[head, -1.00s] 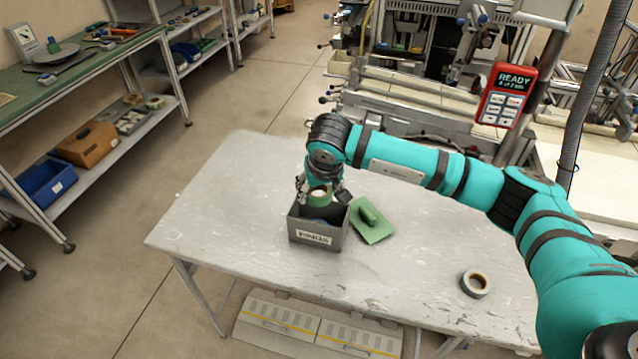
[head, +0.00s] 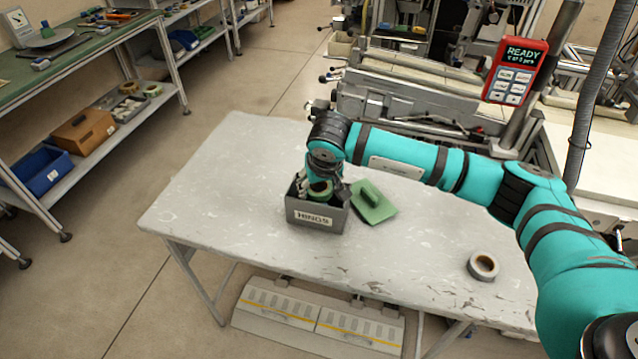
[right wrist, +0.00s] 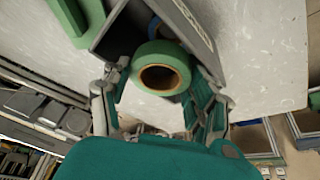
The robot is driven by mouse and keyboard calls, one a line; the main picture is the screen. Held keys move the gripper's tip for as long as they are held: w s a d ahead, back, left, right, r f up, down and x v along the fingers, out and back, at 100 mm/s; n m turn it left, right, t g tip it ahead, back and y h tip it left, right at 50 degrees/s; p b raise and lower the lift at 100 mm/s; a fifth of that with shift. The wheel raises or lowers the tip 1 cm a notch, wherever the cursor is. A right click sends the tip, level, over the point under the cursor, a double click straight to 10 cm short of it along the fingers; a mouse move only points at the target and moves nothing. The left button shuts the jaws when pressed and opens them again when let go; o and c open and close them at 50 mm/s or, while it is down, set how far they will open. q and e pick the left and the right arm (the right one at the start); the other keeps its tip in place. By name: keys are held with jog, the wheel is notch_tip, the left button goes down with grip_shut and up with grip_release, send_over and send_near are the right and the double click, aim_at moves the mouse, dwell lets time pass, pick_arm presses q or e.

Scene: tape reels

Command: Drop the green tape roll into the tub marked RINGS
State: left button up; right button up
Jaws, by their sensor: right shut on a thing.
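The grey tub (head: 330,223) stands on the table, and its white front label reads RINGS. My right gripper (head: 321,187) reaches down into the tub's mouth, shut on the green tape roll (head: 320,192). In the right wrist view, the green tape roll (right wrist: 161,62) sits between the two fingers (right wrist: 160,92), with its brown core showing. The tub's grey wall (right wrist: 112,32) is beside the roll. Something blue (right wrist: 154,26) shows behind the roll, within the tub. The tub's floor is mostly hidden. My left gripper is not in view.
A green block with a handle (head: 373,201) lies just right of the tub. A grey tape roll (head: 482,267) lies at the table's right. The rest of the white tabletop (head: 235,190) is clear. A red READY panel (head: 515,70) hangs behind.

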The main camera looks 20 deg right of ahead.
jog(key=o, duration=1.2)
jog(key=v, duration=1.2)
jog(key=shift+w, duration=0.1)
